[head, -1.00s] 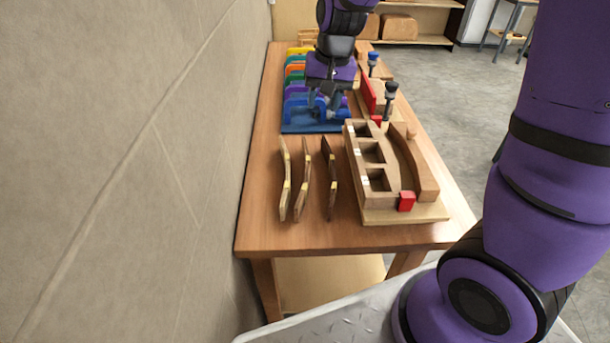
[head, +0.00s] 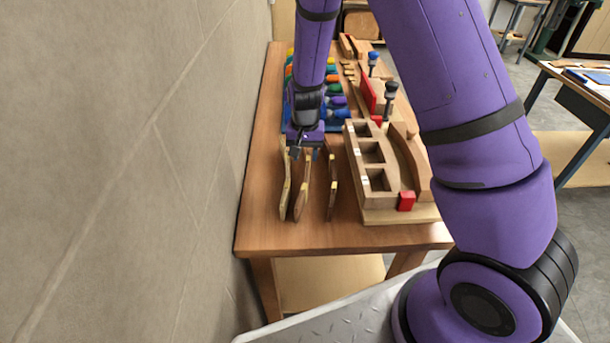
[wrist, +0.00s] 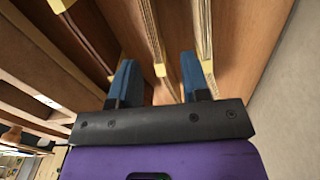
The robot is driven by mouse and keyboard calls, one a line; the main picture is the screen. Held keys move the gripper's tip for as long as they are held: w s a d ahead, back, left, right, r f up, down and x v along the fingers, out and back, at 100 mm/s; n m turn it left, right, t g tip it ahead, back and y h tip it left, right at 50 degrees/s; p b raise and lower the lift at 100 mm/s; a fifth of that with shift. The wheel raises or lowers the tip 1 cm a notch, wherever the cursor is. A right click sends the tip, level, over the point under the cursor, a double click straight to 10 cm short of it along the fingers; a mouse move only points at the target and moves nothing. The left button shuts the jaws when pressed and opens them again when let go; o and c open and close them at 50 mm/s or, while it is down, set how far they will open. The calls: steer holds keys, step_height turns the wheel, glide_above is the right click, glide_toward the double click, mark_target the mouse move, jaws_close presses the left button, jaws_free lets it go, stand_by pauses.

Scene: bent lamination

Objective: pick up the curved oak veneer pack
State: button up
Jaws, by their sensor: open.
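Three curved veneer packs with yellow bands stand side by side on the bench: a pale one (head: 285,190) at left, a mid-brown one (head: 302,190) in the middle, and a dark one (head: 332,195) at right. The middle one looks most like oak, though colour alone leaves doubt. My gripper (head: 305,152) is open and empty above the far end of the middle pack. In the wrist view, the middle pack (wrist: 152,35) lies between the two blue fingers, the pale pack (wrist: 203,30) by the right finger and the dark pack (wrist: 84,30) left. Contact cannot be told.
A wooden form (head: 376,205) with square pockets and a red block (head: 406,201) stands right of the packs. Behind are a rack of coloured clamps (head: 335,102) and upright dark-handled tools (head: 390,92). A wall (head: 190,150) runs close along the left. The bench front (head: 310,237) is clear.

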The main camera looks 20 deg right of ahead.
mark_target(307, 167)
steer(key=shift+s+d+f, duration=0.1)
steer(key=shift+s+f, duration=0.1)
steer(key=shift+f, duration=1.25)
steer(key=shift+s+d+f, duration=0.1)
steer(key=shift+s+f, duration=0.05)
steer(key=shift+f, duration=1.25)
steer(key=shift+c, duration=0.2)
jaws_close()
